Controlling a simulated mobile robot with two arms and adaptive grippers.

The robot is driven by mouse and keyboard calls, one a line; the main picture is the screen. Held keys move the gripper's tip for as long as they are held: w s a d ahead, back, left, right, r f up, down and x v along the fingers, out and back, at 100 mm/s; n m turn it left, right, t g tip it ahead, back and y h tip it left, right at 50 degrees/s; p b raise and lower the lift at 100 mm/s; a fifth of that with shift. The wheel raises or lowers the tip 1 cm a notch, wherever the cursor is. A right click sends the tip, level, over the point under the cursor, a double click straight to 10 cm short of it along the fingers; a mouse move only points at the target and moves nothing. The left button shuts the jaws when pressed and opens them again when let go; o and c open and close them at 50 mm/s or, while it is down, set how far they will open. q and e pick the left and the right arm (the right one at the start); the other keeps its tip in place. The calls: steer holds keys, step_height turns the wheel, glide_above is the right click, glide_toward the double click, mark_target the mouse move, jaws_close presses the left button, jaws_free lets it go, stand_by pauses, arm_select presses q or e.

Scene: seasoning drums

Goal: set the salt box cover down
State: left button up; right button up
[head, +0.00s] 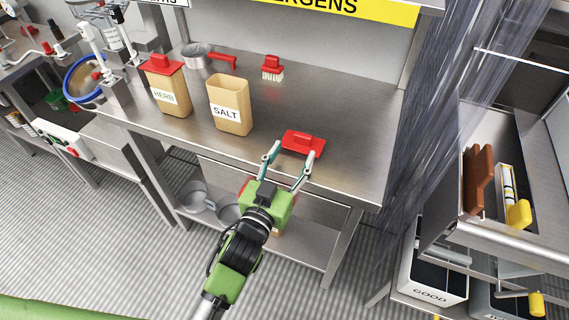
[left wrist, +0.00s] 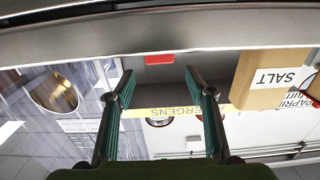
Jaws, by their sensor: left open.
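The red salt box cover (head: 303,143) lies flat on the steel table near its front edge, handle up. My left gripper (head: 290,157) is open in front of that edge, its fingers pointing toward the cover, with nothing held between them. The tan SALT box (head: 230,106) stands upright and uncovered, left of the cover. In the left wrist view, which is upside down, a red part of the cover (left wrist: 159,58) shows between and beyond the open fingers (left wrist: 158,85). The SALT box (left wrist: 272,78) is at right there. My right gripper is not seen.
A HERB box (head: 168,92) with a red cover stands left of the SALT box. The table's right side (head: 360,125) is clear. A strip curtain (head: 440,90) hangs to the right.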

arm_select(q)
steer(key=shift+p+v, duration=0.35)
steer(key=shift+v, duration=2)
